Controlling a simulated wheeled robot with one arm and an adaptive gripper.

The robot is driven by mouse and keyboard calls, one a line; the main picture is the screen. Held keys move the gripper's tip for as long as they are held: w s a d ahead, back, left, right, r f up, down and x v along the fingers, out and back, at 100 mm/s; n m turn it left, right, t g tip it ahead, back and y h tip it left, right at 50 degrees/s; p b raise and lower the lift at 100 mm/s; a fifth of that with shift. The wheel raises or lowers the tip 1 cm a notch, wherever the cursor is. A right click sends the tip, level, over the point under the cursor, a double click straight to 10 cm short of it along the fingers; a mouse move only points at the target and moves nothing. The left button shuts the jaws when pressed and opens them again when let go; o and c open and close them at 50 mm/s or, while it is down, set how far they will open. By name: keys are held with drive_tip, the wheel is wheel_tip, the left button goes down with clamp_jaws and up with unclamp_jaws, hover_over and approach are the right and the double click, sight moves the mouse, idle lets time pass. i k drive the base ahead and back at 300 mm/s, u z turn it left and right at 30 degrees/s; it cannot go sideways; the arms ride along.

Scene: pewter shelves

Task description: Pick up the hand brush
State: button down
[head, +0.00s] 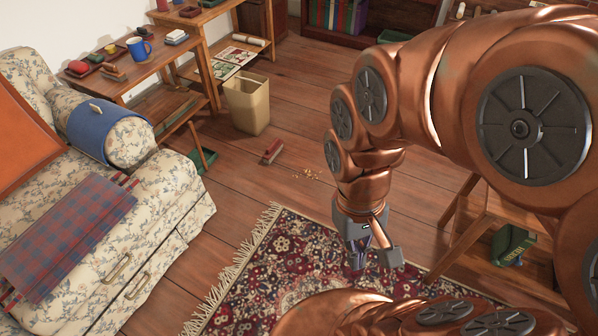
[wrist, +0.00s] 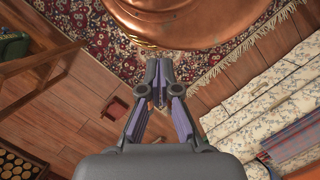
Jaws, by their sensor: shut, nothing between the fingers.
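A small hand brush (head: 271,151) with a reddish body lies on the wooden floor in the middle of the head view, just left of a scatter of crumbs (head: 306,173). My gripper (head: 368,258) hangs to the right and nearer the camera, above the rug, apart from the brush. In the wrist view my gripper (wrist: 158,68) is shut, its fingertips together with nothing between them. A dark red block-like thing (wrist: 117,107) lies on the floor left of the fingers there; I cannot tell what it is.
A floral sofa (head: 160,205) stands at the left. A beige waste bin (head: 247,106) stands behind the brush. A patterned rug (head: 268,262) lies in front. A wooden side table (head: 150,72) holds a blue mug (head: 139,49).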

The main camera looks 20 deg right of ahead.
sight(273, 151)
drive_tip(key=z, duration=0.15)
drive_tip(key=i, duration=1.6)
drive_tip(key=u, duration=1.2)
drive_tip(key=i, duration=0.45)
drive_tip(key=u, duration=0.3)
